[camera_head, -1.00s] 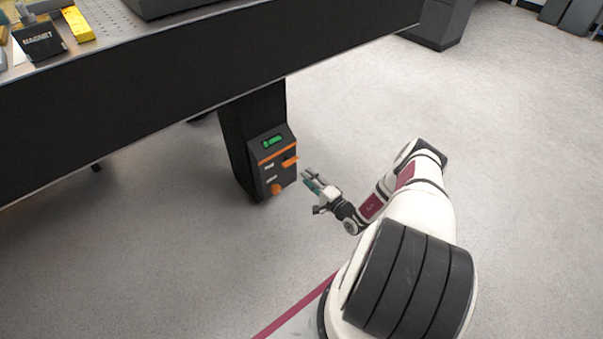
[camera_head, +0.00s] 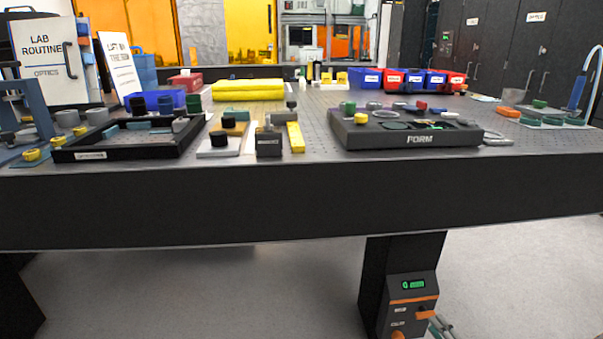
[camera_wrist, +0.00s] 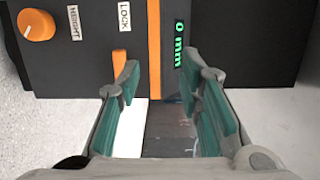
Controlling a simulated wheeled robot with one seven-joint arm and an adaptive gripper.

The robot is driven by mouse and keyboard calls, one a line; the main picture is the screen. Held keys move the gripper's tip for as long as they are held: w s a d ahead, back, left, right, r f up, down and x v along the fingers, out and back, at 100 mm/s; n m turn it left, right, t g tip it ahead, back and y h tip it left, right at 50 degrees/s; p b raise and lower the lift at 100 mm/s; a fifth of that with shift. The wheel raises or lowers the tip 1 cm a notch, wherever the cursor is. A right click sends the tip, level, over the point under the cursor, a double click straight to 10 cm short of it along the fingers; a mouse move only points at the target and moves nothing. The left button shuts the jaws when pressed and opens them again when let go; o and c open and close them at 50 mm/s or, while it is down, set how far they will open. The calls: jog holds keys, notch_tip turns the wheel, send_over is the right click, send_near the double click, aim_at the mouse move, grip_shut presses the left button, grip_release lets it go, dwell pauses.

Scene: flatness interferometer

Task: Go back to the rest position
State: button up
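My gripper (camera_wrist: 160,80) is open in the wrist view, with its two teal-padded fingers apart and nothing between them. It is in front of a dark control box (camera_wrist: 85,75) on the table leg. The box has an orange knob (camera_wrist: 37,25), an orange lever (camera_wrist: 118,62) beside the left fingertip, and a green display (camera_wrist: 179,43) reading 0 mm. I cannot tell whether the fingertip touches the lever. In the head view the box (camera_head: 410,312) is low on the leg, and only a small part of my gripper shows at the bottom edge.
The optical table (camera_head: 300,205) spans the head view above the box, its thick dark front edge overhanging the floor. On it are a black FORM tray (camera_head: 410,138), a black frame (camera_head: 125,152) and several bins. Grey floor (camera_head: 520,270) is clear to the right of the leg.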

jog(key=w+a+r+n+g+y, duration=0.1)
jog(key=a+r+n+g+y, duration=0.35)
jog(key=a+r, duration=0.6)
jog(key=w+a+r+n+g+y, duration=0.2)
jog(key=a+r+n+g+y, duration=0.3)
jog(key=r, duration=1)
jog(key=s+a+r+n+g+h, duration=0.2)
jog(key=s+a+r+g+h, duration=0.1)
jog(key=s+a+r, duration=0.3)
jog(key=s+a+r+n+g+h, duration=0.2)
jog(key=s+a+r+n+g, duration=0.15)
jog(key=r, duration=0.45)
jog(key=s+r+t+h, duration=0.1)
jog(key=s+r+h, duration=0.25)
jog(key=s, duration=0.35)
jog(key=s+a+r+t+h, duration=0.1)
jog(key=s+r+t+h, duration=0.1)
jog(key=s+r, duration=0.45)
jog(key=s+r+t+h, duration=0.1)
jog(key=s+r+h, duration=0.2)
jog(key=s, duration=0.5)
jog(key=s+f+g, duration=0.4)
jog(key=s+g, duration=0.1)
jog(key=s, duration=0.7)
notch_tip(320, 180, up, 30)
jog(key=t+p, duration=0.3)
jog(key=p, duration=2.6)
jog(key=shift+s+r+n+t, duration=0.2)
jog(key=shift+r+n+t, duration=0.05)
jog(key=shift+n+t, duration=0.05)
